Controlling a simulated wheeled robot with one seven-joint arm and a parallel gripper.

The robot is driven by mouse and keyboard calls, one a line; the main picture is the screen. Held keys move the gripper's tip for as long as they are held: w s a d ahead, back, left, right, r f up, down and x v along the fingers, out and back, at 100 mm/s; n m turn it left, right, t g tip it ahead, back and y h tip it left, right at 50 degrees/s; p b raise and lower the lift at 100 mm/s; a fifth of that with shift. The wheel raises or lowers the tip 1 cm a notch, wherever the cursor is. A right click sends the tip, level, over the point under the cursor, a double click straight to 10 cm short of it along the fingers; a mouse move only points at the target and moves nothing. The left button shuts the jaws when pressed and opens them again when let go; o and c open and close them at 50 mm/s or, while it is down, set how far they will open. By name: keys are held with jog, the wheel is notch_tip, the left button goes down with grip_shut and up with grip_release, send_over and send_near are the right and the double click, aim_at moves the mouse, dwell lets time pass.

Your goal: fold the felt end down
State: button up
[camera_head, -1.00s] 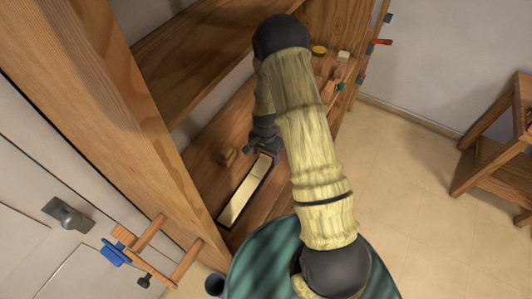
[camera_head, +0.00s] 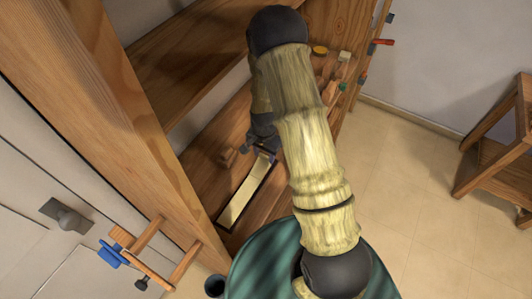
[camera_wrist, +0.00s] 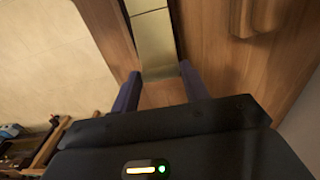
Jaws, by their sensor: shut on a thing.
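The felt (camera_head: 242,196) is a long, narrow, pale strip on the brown wooden shelf in the head view, with a dark border along its right side. In the wrist view the felt (camera_wrist: 154,38) runs up from between my fingertips, with a crease line across it. My gripper (camera_head: 262,150) is at the far end of the strip. In the wrist view my gripper (camera_wrist: 160,72) has one finger on each side of the strip's near end and is shut on it. Exactly how the fingers touch the end is too small to tell.
Small items, including a yellow round one (camera_head: 320,50), lie farther back on the shelf. A wooden upright (camera_head: 110,110) rises at the left, and an upper shelf (camera_head: 190,65) overhangs the back.

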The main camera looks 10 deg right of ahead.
aim_at(263, 158)
jog(key=o, duration=1)
jog(key=shift+s+a+f, duration=0.1)
jog(key=shift+s+a, duration=0.15)
jog(key=shift+a, duration=0.05)
jog(key=o, duration=0.4)
jog(key=shift+a, duration=0.2)
jog(key=shift+w+d, duration=0.1)
jog(key=shift+d, duration=0.15)
jog(key=shift+a+r, duration=0.1)
jog(key=shift+r, duration=0.5)
notch_tip(263, 158, up, 16)
jog(key=b, duration=0.3)
jog(key=shift+r, duration=0.15)
